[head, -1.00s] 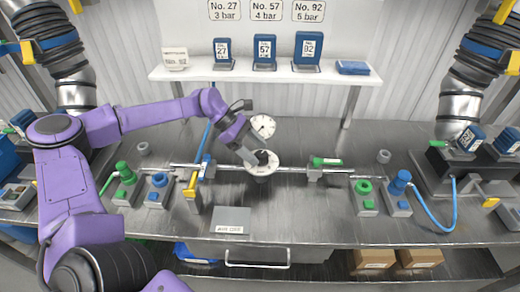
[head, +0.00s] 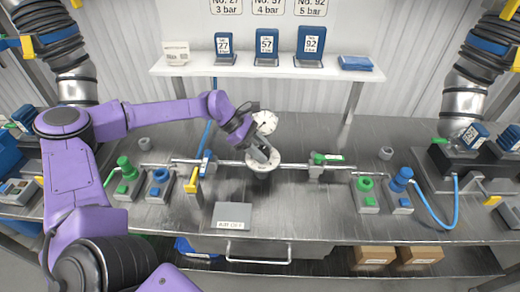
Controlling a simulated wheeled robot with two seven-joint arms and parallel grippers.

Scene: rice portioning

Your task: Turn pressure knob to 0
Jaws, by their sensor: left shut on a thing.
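The pressure knob is a dark piece on a round white dial (head: 262,167) in the middle of the pipe on the steel bench. My left gripper (head: 266,158) comes down over the dial from the upper left and is shut on the knob, which its fingers mostly hide. A round white gauge (head: 266,122) stands just behind the dial, partly covered by my left gripper. Its needle is too small to read. My right gripper is not in view.
A yellow-handled valve (head: 191,180) and a blue-handled one (head: 205,163) stand left of the dial, a green-handled valve (head: 322,158) to its right. Green and blue connectors stand at both ends. A grey plate (head: 232,214) lies in front. A shelf (head: 300,68) holds blue numbered cards.

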